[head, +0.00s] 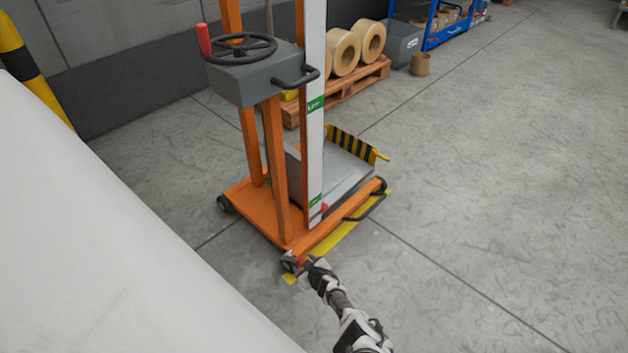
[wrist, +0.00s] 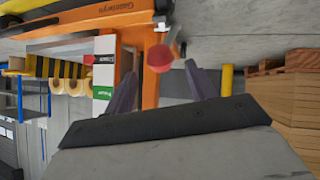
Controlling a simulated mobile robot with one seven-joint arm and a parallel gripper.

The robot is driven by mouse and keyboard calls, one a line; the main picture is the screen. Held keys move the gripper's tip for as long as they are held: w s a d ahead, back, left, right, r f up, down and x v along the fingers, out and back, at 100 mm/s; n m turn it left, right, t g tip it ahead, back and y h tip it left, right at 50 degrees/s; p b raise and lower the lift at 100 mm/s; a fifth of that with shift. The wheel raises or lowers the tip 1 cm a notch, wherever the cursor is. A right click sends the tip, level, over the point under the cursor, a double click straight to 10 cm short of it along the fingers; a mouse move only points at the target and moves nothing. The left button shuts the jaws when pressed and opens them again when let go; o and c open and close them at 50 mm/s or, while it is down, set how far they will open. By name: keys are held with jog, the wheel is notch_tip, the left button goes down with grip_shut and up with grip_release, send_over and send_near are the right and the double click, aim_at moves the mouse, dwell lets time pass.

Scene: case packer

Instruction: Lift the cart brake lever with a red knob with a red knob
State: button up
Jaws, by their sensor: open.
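The cart is an orange frame with a grey top box, and its low base (head: 262,218) stands on the floor in the head view. A small red knob (head: 300,260) shows at the base's near corner, just by my gripper (head: 309,264). In the wrist view the round red knob (wrist: 159,58) appears between the two fingertips of my gripper (wrist: 160,66), with a gap on each side. My gripper is open and holds nothing. The lever's stem is mostly hidden, and I cannot tell how far the knob lies between the fingers.
A black handwheel (head: 240,46) and a red upright handle (head: 203,39) top the cart. A yellow strip (head: 345,232) lies along its base. A pallet (head: 340,88) with rolls stands behind. A large white surface (head: 90,230) fills the left front. Floor at right is clear.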

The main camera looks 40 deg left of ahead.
jog(key=p+v, duration=0.7)
jog(key=v, duration=0.2)
jog(key=shift+p, duration=0.4)
jog(key=shift+r, duration=0.1)
